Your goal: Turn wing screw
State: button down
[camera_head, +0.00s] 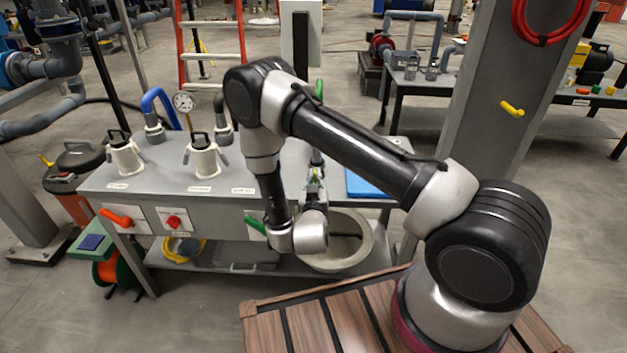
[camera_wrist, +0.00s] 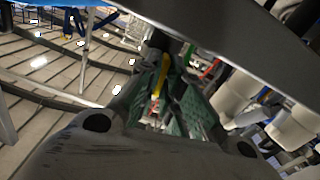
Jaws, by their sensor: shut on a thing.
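My gripper (camera_head: 317,172) is over the right part of the grey workbench (camera_head: 150,185), beside my forearm in the head view. In the wrist view its green-padded fingers (camera_wrist: 172,105) reach away from the camera and close on something small. The wing screw itself is not clearly visible; the fingers and arm hide the spot where they grip. A yellow piece (camera_wrist: 162,76) shows near the fingertips in the wrist view, and I cannot tell whether it touches them.
Two white filter housings (camera_head: 125,157) (camera_head: 203,158) with black handles stand on the bench. A gauge (camera_head: 184,102) is behind them. An orange handle (camera_head: 116,217) and a red knob (camera_head: 173,222) are on the front panel. A grey column (camera_head: 490,130) rises at right.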

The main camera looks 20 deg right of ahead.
jog(key=m, duration=0.4)
jog(key=shift+m, duration=0.3)
jog(key=m, duration=0.4)
jog(key=shift+a, duration=0.1)
jog(key=m, duration=0.8)
jog(key=shift+a+m, duration=0.1)
jog(key=shift+m, duration=0.2)
jog(key=m, duration=0.4)
jog(key=shift+w+m, duration=0.1)
jog(key=shift+m, duration=0.2)
jog(key=m, duration=0.3)
jog(key=shift+m, duration=0.3)
jog(key=m, duration=0.4)
jog(key=shift+r, duration=0.1)
jog(key=shift+m, duration=1.8)
